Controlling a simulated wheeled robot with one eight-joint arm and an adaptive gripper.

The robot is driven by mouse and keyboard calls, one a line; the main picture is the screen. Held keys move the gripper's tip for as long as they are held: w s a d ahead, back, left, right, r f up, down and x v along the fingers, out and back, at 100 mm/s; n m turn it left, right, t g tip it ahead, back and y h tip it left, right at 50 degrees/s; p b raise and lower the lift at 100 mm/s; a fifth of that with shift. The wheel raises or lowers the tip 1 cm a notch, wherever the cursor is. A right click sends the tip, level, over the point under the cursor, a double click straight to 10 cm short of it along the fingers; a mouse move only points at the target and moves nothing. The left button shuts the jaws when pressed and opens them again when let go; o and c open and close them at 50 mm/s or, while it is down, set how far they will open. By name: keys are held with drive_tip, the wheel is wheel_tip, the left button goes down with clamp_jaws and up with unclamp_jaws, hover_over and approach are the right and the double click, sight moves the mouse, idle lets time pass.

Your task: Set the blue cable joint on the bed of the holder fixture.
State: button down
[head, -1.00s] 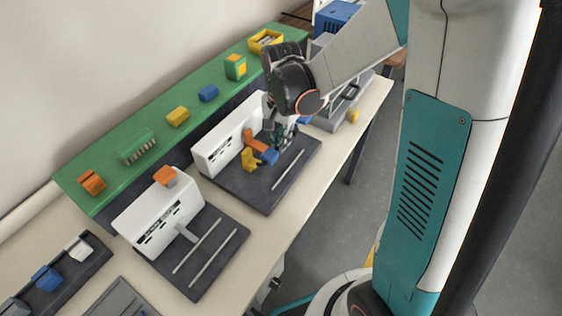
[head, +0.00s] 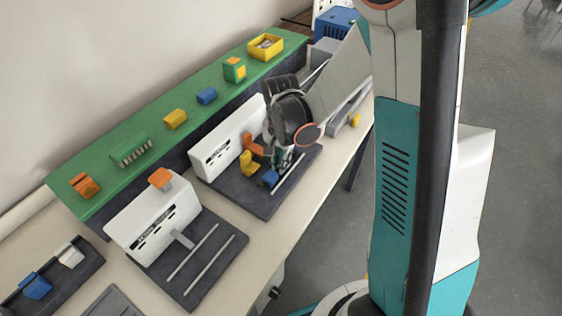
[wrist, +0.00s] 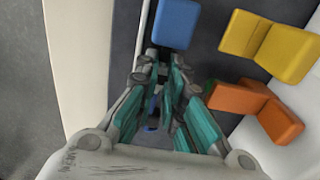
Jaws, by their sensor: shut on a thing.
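The blue cable joint (head: 270,178) is at my gripper's fingertips over the front part of a dark fixture base (head: 262,204) with a white upright panel. My gripper (head: 278,166) points down and is shut on it. In the wrist view the joint's blue block (wrist: 175,24) sticks out past the fingertips (wrist: 165,62), with a little blue between the fingers. Whether the joint touches the base is not clear. A yellow piece (head: 249,163) and an orange piece (head: 252,144) stand beside it, nearer the panel. The fixture's label is too small to read.
A thin rail (head: 287,178) lies along the base's front, close to the joint. A second fixture (head: 150,225) with two rails stands nearer. A green shelf (head: 150,122) behind holds several coloured parts. A dark tray (head: 62,278) holds blue and white pieces at lower left.

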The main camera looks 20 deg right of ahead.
drive_tip(key=c, duration=2)
unclamp_jaws()
drive_tip(key=shift+f, duration=0.1)
drive_tip(key=shift+o, duration=0.2)
wheel_tip(320, 180, up, 12)
drive_tip(key=r+p, duration=0.1)
drive_tip(key=p, duration=0.4)
drive_tip(key=s+r+n+t, duration=0.7)
drive_tip(key=s+r+n, duration=0.3)
drive_tip(key=s, duration=0.5)
drive_tip(key=shift+r+n, duration=0.4)
drive_tip(key=shift+r, duration=0.9)
